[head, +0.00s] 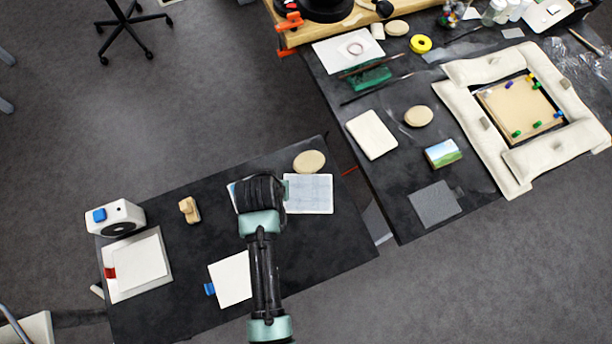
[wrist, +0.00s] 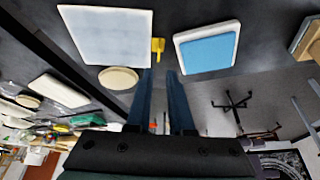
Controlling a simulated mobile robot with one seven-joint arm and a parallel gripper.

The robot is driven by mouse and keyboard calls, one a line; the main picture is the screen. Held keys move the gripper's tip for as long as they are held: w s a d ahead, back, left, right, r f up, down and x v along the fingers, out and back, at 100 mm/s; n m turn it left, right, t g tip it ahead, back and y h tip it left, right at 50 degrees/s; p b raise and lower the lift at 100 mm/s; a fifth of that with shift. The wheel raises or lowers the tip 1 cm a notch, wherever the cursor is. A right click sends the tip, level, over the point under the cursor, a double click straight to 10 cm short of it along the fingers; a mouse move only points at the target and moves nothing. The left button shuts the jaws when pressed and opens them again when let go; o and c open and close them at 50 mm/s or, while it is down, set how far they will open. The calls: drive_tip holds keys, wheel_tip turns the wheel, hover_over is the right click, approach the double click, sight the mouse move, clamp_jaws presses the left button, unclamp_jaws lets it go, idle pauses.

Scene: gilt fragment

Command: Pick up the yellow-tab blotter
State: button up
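The yellow-tab blotter (wrist: 105,36) is a pale flat sheet at the upper left of the wrist view, with its yellow tab (wrist: 158,46) on its right edge. In the head view the pale sheet (head: 310,195) lies on the near table, just right of my gripper (head: 262,190), and its tab is hidden behind my arm. In the wrist view my gripper (wrist: 160,74) is open, its two fingers apart with nothing between them. The tab appears just beyond the fingertips, between their lines. I cannot tell the remaining height.
A blue pad in a white frame (wrist: 207,48) lies on the tab's other side. A beige disc (head: 309,161) lies behind the blotter. Blue-tab (head: 233,280) and red-tab (head: 138,262) blotters, a wooden stamp-like piece (head: 189,209) and a white device (head: 115,217) share the table.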

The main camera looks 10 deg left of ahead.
sight(304, 192)
drive_tip(key=shift+s+p+x, duration=0.1)
drive_tip(key=shift+p+x, duration=0.1)
drive_tip(key=shift+x, duration=1.05)
drive_tip(key=shift+s+p+x, duration=0.15)
drive_tip(key=shift+x, duration=1.15)
drive_tip(key=shift+d, duration=0.15)
clamp_jaws()
